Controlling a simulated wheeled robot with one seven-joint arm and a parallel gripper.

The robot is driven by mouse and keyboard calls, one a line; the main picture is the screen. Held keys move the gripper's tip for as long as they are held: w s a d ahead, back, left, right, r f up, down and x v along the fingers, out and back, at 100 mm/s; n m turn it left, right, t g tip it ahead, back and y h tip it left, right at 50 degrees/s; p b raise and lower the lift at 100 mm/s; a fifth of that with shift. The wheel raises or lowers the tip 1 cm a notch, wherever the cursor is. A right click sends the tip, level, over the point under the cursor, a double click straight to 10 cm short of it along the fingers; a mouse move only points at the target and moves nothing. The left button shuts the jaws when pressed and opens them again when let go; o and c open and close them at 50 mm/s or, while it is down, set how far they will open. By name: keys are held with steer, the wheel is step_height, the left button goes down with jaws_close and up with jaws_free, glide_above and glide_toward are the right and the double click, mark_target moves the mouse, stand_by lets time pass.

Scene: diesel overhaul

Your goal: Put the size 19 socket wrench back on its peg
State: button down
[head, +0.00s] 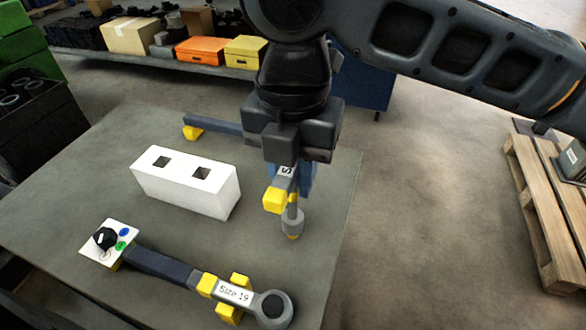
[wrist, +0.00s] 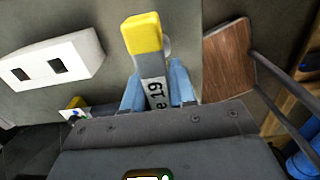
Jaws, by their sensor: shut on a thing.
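My gripper (head: 300,180) is shut on a grey socket wrench, pointing down above the table's right side. The held wrench (head: 287,172) has a yellow block and a label; in the wrist view its label (wrist: 157,93), ending in "e 19", sits between my blue fingers. A grey cylinder with a yellow tip (head: 292,222) hangs beside the yellow block; whether it touches the table is unclear. A second piece labelled "Size 19" (head: 235,292) lies at the table's front, with yellow blocks and a round dark-centred end. I cannot make out which part is the peg.
A white block (head: 186,183) with two square holes stands mid-table. A panel with a black knob (head: 105,238) sits front left. A dark bar with a yellow end (head: 213,124) lies behind. A wooden pallet (head: 545,205) is on the floor at right; open floor lies between.

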steer(key=shift+f+b, duration=0.6)
steer(key=shift+f, duration=0.5)
steer(key=c, duration=0.8)
jaws_free()
steer(key=shift+c, duration=0.2)
steer(key=shift+o, duration=0.3)
steer(key=o, duration=0.5)
step_height(320, 180, up, 9)
steer(key=p, duration=0.8)
